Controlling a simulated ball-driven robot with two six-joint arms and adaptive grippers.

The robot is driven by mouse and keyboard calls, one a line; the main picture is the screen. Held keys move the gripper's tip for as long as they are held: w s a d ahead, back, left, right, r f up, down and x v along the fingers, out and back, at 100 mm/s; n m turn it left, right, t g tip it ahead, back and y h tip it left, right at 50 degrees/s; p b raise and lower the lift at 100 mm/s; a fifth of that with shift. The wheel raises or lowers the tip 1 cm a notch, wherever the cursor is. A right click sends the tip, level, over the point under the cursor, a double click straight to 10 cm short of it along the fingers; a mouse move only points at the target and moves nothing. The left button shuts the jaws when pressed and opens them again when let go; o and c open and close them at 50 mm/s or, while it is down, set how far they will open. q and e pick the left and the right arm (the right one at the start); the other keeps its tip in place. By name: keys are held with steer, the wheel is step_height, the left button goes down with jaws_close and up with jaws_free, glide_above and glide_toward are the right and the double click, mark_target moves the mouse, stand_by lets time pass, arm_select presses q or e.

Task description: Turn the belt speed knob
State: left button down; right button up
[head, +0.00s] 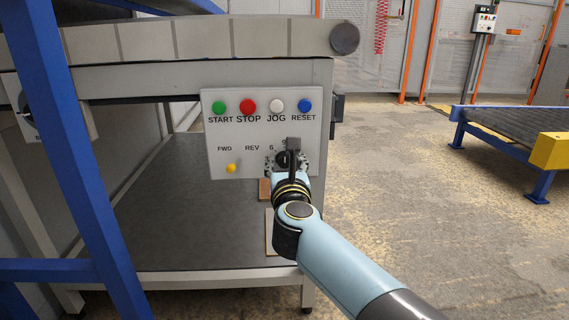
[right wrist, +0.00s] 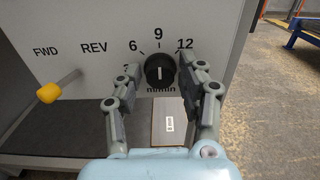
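The belt speed knob (right wrist: 160,71) is round and black with a white mark that looks about vertical, below the 9 on its dial. Its scale shows 6, 9 and 12; a lower number is partly covered by a finger. My right gripper (right wrist: 160,65) is open, with one finger on each side of the knob and gaps visible between. I cannot tell how deep the fingertips reach. In the head view the right gripper (head: 289,160) is in front of the panel's lower right and hides most of the knob. My left gripper is not in view.
The grey panel (head: 214,134) has green, red, white and blue buttons above, and a yellow-tipped FWD/REV lever (right wrist: 49,93) left of the knob. A blue frame (head: 75,130) stands at left. Open floor lies right.

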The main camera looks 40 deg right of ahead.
steer(key=c, duration=0.7)
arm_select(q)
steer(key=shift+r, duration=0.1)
arm_select(e)
jaws_close()
